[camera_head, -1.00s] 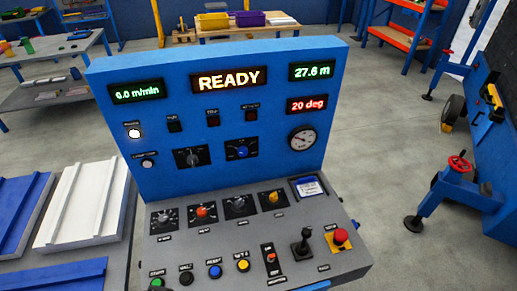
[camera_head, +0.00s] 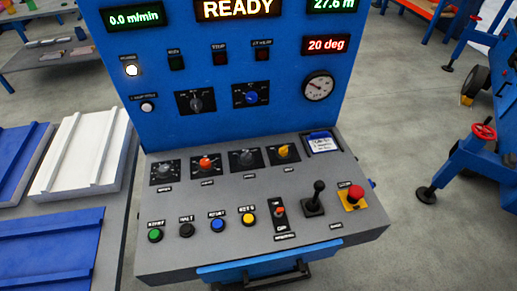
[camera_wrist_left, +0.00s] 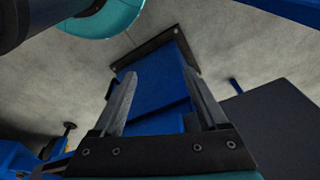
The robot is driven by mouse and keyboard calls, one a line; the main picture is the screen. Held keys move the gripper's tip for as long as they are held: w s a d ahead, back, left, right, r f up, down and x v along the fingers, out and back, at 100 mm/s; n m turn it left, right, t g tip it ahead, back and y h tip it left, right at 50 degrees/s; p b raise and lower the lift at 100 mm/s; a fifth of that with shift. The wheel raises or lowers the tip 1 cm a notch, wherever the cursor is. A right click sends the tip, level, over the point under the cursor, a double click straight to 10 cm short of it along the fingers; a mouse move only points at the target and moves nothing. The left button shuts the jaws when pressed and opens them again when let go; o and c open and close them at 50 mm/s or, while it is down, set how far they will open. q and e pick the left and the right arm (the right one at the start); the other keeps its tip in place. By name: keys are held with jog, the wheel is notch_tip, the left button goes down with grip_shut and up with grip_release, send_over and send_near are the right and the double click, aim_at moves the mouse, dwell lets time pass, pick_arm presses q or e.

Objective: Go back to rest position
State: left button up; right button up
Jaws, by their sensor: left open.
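The blue control panel (camera_head: 215,100) fills the middle of the head view. Its lit displays read READY, 0.0 m/min, 27.6 m and 20 deg. Its grey sloping desk (camera_head: 180,255) carries knobs, several coloured buttons, a black joystick (camera_head: 315,199) and a red mushroom button (camera_head: 355,193) on a yellow plate. My left gripper (camera_wrist_left: 160,88) shows only in the left wrist view. Its two grey fingers stand apart with nothing between them. Behind them is a blue structure (camera_wrist_left: 150,75) above the concrete floor. My right gripper is in neither view.
Blue and white panels (camera_head: 85,150) lie on a table to the left of the desk. A blue stand with a red handwheel (camera_head: 483,131) is at the right. A dark handle (camera_head: 262,278) sticks out below the desk's front. Concrete floor between desk and stand is clear.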

pick_arm(q)
jog(key=s+a+f+g+b, duration=0.1)
jog(key=s+f+b, duration=0.5)
jog(key=s+f, duration=0.6)
notch_tip(320, 180, down, 4)
jog(key=shift+s+a+f, duration=0.1)
jog(key=shift+s+a, duration=0.3)
jog(key=shift+a, duration=0.25)
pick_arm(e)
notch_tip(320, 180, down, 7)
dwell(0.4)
